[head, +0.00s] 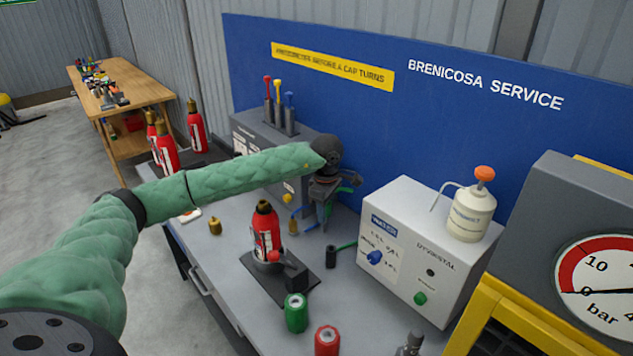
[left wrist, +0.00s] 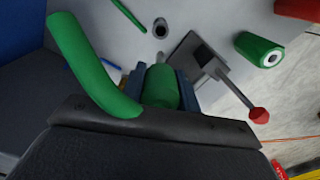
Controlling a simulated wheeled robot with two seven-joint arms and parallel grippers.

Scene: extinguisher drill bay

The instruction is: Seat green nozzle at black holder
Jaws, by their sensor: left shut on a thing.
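My left gripper (head: 318,213) is over the bench, its blue fingers shut on the green nozzle (head: 346,189). In the left wrist view the nozzle's thick green body (left wrist: 160,87) sits between the fingers, and a curved green tube (left wrist: 88,65) sticks out to the left. The black holder (head: 331,257) is a short upright cylinder on the bench; its dark open mouth shows in the left wrist view (left wrist: 160,28). The nozzle is apart from the holder, above the bench. My right gripper does not show.
A red extinguisher (head: 266,232) stands in a black clamp with a red-balled lever (head: 275,257). A green rod (head: 346,246) lies beside the holder. A grey-white box (head: 412,262) stands right of it. Green (head: 296,312) and red (head: 327,340) cylinders stand in front.

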